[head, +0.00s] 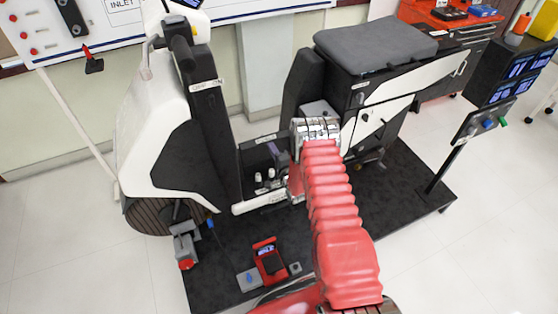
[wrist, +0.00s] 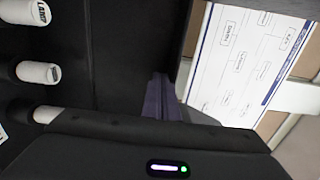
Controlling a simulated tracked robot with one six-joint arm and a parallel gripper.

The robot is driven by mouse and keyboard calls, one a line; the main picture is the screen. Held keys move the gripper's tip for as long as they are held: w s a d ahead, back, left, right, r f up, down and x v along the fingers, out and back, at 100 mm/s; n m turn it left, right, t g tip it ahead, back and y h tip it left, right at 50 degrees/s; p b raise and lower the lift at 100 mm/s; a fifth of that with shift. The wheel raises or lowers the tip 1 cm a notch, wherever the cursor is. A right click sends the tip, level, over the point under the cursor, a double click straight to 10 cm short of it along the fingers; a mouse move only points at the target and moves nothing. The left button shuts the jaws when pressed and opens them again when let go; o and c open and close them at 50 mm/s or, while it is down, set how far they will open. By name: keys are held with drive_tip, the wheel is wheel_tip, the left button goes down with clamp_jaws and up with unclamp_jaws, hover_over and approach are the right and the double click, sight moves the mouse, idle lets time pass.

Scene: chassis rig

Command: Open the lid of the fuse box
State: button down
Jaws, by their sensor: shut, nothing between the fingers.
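In the wrist view the white plugs (wrist: 38,72) are at the left, beside a flat black surface (wrist: 120,50) that may be the lid. I cannot tell from these frames where the lid's edge is. My gripper (head: 283,158) is at the right side of the box, partly hidden by my red arm. In the wrist view its purple-grey fingers (wrist: 158,98) are shut and empty, close to the black surface.
A white and black scooter-like front (head: 155,125) stands left of the box, and a grey-cushioned seat (head: 375,45) right of it. A red pedal unit (head: 268,258) lies on the black platform (head: 410,195). A post with a switch panel (head: 480,122) stands at the right edge.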

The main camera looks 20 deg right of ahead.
drive_tip(key=s+d, duration=0.1)
drive_tip(key=s, duration=1.1)
drive_tip(key=shift+s, duration=0.4)
drive_tip(key=shift+f, duration=0.1)
